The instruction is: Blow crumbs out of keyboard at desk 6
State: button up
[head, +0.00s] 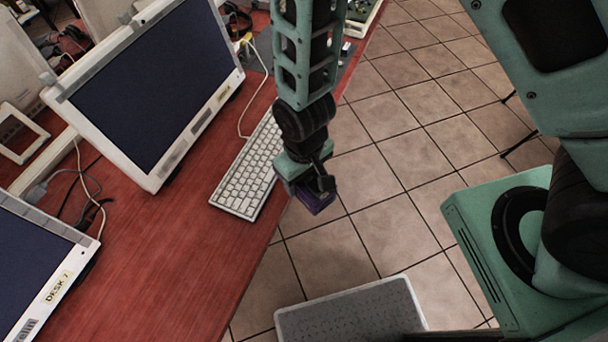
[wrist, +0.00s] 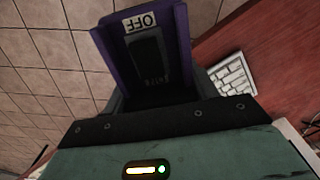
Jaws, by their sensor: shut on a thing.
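A white keyboard (head: 243,172) lies along the right edge of the red desk, in front of a white-framed monitor (head: 150,80). In the wrist view, part of the keyboard (wrist: 236,76) shows at the right. My gripper (head: 310,182) is shut on a purple device (head: 319,204), held just right of the keyboard's near half, over the floor side of the desk edge. In the wrist view, the purple device (wrist: 183,40) bears an upside-down "OFF" label and a dark panel. Its lower part is hidden by my gripper. I see no crumbs at this size.
A second monitor (head: 30,265) labelled "DESK 7" stands at the lower left. Cables (head: 85,195) lie between the monitors. The red desk (head: 185,255) is bare near the front. A grey textured-top object (head: 350,310) stands below on the tiled floor (head: 400,190).

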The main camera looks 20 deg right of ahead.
notch_tip(320, 180, up, 6)
jog(key=p, duration=0.5)
jog(key=shift+r, duration=0.1)
dwell(0.5)
jog(key=shift+w+d, duration=0.3)
jog(key=shift+d, duration=0.05)
jog(key=w+d+m, duration=0.2)
jog(key=w+d, duration=0.3)
jog(key=d, duration=0.6)
jog(key=w+d+f+m, duration=0.1)
jog(key=w+d+m, duration=0.2)
jog(key=d, duration=0.8)
jog(key=shift+w+d+b, duration=0.25)
jog(key=shift+w+b, duration=0.1)
jog(key=shift+w, duration=0.8)
